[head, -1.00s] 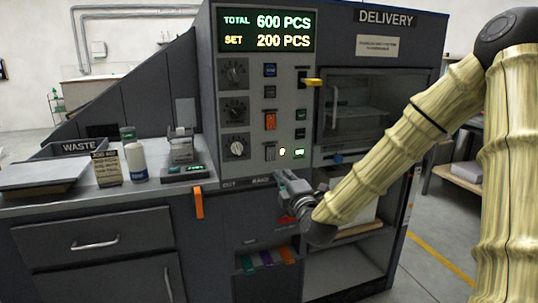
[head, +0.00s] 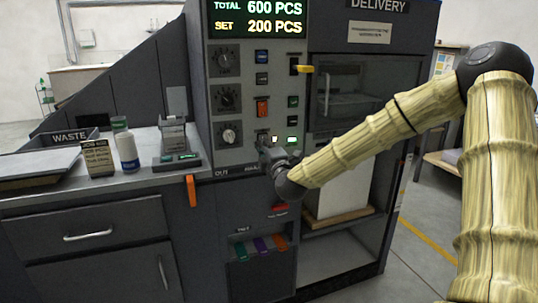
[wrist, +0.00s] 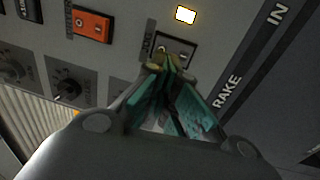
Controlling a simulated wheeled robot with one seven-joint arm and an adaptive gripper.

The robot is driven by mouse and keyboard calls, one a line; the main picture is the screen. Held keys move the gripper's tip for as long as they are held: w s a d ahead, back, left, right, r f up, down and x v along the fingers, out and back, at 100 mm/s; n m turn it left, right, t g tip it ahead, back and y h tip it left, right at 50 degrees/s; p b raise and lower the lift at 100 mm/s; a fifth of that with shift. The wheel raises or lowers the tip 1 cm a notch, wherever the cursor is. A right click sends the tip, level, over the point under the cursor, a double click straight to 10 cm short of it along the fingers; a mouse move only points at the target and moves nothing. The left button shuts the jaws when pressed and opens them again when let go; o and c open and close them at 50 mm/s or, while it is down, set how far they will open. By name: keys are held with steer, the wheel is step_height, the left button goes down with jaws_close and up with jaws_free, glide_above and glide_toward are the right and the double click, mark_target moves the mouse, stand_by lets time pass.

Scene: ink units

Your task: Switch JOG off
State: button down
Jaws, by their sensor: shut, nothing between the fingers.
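A dark rocker switch (wrist: 176,47) sits in the wrist view just beyond my fingertips, below a lit white lamp (wrist: 185,14). In the head view the switch (head: 263,136) shows low on the control panel, left of the lit lamp (head: 275,139). My gripper (wrist: 168,63) is shut and empty, its tips overlapping the switch's lower edge. I cannot tell whether they touch it. In the head view my gripper (head: 266,152) is right below the switch.
An orange rocker (wrist: 91,25) is beside the switch in the wrist view, with a black knob (wrist: 67,90) below it. In the head view a yellow lever (head: 305,69) juts from the panel's upper right. The counter at left holds a scale (head: 178,160) and bottles.

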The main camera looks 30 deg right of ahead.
mark_target(257, 138)
steer(key=shift+x, duration=1.45)
steer(key=shift+r+p, duration=0.15)
steer(key=shift+p, duration=0.15)
steer(key=p, duration=0.2)
steer(key=shift+w+a+r+g+p, duration=0.1)
steer(key=shift+w+r+g+p, duration=0.2)
steer(key=shift+g, duration=0.1)
steer(key=shift+f, duration=0.4)
steer(key=shift+s+y, duration=0.1)
steer(key=shift+y, duration=0.2)
steer(key=shift+s+a+r, duration=0.1)
steer(key=shift+s+r, duration=0.05)
steer(key=shift+s, duration=0.45)
steer(key=r+v, duration=0.2)
steer(key=v, duration=1)
steer(key=shift+s+a, duration=0.2)
steer(key=shift+s, duration=0.1)
